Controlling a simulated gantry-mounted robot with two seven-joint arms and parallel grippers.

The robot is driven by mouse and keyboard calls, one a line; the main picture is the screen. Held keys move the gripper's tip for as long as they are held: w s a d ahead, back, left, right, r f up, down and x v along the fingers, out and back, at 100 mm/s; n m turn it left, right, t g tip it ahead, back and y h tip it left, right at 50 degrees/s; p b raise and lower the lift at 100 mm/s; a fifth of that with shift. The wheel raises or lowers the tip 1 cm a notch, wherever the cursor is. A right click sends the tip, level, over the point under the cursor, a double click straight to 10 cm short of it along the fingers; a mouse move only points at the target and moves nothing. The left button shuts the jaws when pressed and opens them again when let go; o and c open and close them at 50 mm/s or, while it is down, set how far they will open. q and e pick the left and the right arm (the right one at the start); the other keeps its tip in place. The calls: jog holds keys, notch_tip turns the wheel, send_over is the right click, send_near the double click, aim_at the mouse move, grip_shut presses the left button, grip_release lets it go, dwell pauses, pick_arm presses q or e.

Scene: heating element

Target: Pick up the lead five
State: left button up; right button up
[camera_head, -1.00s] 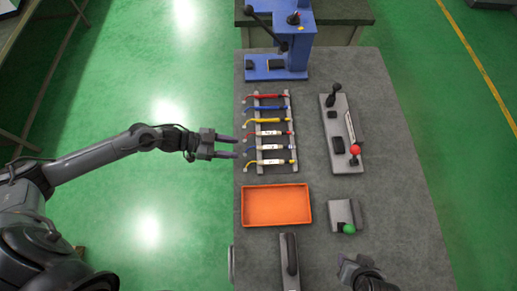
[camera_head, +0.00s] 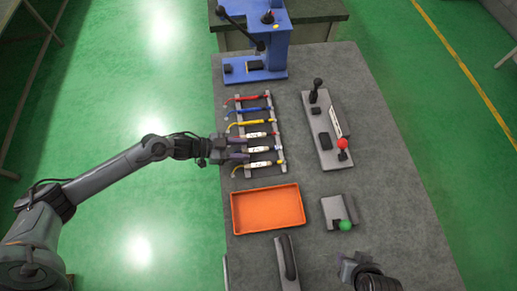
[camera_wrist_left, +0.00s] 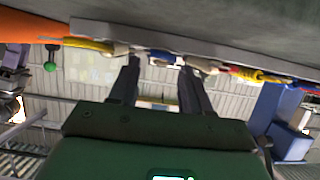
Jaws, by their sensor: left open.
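Several leads lie side by side across a grey rack (camera_head: 279,160). Counting from the far end, the fifth is a white-bodied lead with a blue end (camera_head: 258,150); its blue part also shows in the left wrist view (camera_wrist_left: 163,56). My left gripper (camera_head: 246,148) is open, its fingertips at the left ends of the leads around the fifth one. In the left wrist view the blue part sits between the two fingers (camera_wrist_left: 158,75), with no grip on it visible. My right gripper (camera_head: 352,270) is at the bottom right; its jaws are unclear.
The neighbouring white leads with red (camera_head: 257,135) and yellow (camera_head: 260,164) ends lie close on either side. An orange tray (camera_head: 267,209) stands nearer. A blue press (camera_head: 256,68) is at the far end. A grey fixture with a red knob (camera_head: 325,130) is right of the rack.

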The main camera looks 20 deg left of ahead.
aim_at(260, 149)
pick_arm(q)
jog(key=shift+x, duration=1.35)
pick_arm(e)
jog(key=shift+d+f, duration=0.1)
pick_arm(q)
grip_shut()
pick_arm(e)
jog(key=shift+d, duration=0.1)
